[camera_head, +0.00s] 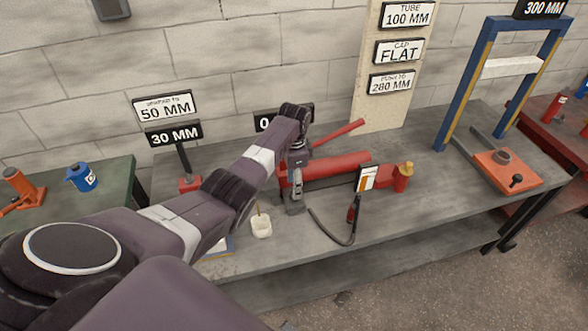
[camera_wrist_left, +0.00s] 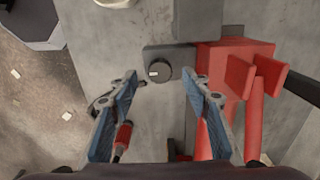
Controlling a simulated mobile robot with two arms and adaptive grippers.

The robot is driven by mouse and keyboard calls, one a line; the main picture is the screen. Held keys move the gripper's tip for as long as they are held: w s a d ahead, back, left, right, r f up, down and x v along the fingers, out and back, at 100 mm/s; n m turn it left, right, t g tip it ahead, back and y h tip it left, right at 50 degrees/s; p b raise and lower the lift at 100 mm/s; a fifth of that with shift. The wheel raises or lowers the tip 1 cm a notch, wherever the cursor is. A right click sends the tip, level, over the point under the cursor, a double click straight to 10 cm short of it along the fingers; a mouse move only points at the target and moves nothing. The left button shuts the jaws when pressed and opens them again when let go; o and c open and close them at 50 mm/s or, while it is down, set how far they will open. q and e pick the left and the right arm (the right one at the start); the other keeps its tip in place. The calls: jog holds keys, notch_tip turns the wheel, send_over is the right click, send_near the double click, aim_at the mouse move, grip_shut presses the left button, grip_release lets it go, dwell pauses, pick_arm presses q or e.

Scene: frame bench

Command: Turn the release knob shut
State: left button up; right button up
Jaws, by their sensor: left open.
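The release knob (camera_wrist_left: 159,71) is a small dark round knob with a white mark. It sits on a grey block beside the red pump body (camera_wrist_left: 222,62) in the left wrist view. My left gripper (camera_wrist_left: 161,82) is open, with one blue-padded finger on each side of the knob's line, and nothing is held. I cannot tell how far the fingertips are from the knob. In the head view my left gripper (camera_head: 294,203) points down at the near left end of the red pump (camera_head: 335,172), and the knob is hidden there. My right gripper is not in view.
A white cup (camera_head: 261,226) stands left of the pump. A black hose (camera_head: 333,238) curves over the bench front near a small tilted gauge sign (camera_head: 366,178). A red lever (camera_head: 338,132) rises behind the gripper. A blue frame press (camera_head: 468,95) stands at right.

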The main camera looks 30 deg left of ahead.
pick_arm(q)
notch_tip(320, 180, up, 8)
jog(key=shift+r, duration=0.15)
dwell(0.6)
